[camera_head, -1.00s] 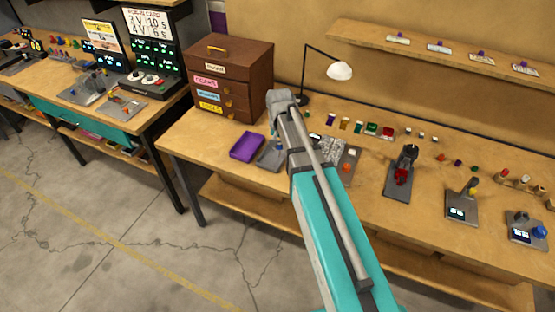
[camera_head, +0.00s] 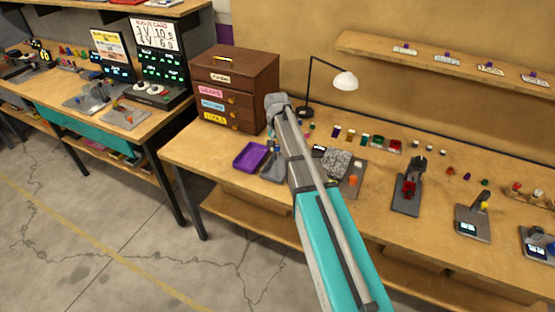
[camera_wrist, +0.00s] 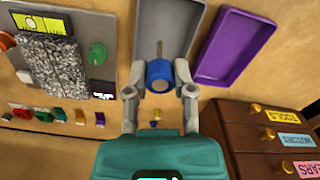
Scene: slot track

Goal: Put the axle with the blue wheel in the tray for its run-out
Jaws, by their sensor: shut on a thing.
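The axle with the blue wheel (camera_wrist: 160,74) is between the fingers of my gripper (camera_wrist: 159,90) in the wrist view. Its thin shaft points to the top of the picture. My gripper is shut on it. Behind the wheel in the wrist view is a grey tray (camera_wrist: 184,12), and beside it a purple tray (camera_wrist: 233,48), both empty where visible. In the head view the purple tray (camera_head: 251,156) and the grey tray (camera_head: 273,166) sit side by side near the bench's front edge.
A wooden drawer cabinet (camera_head: 233,88) stands behind the trays and shows in the wrist view (camera_wrist: 262,140). A black lamp (camera_head: 346,80) stands at the back. A plate with a speckled block (camera_head: 337,163) and several small fixtures lie to the right.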

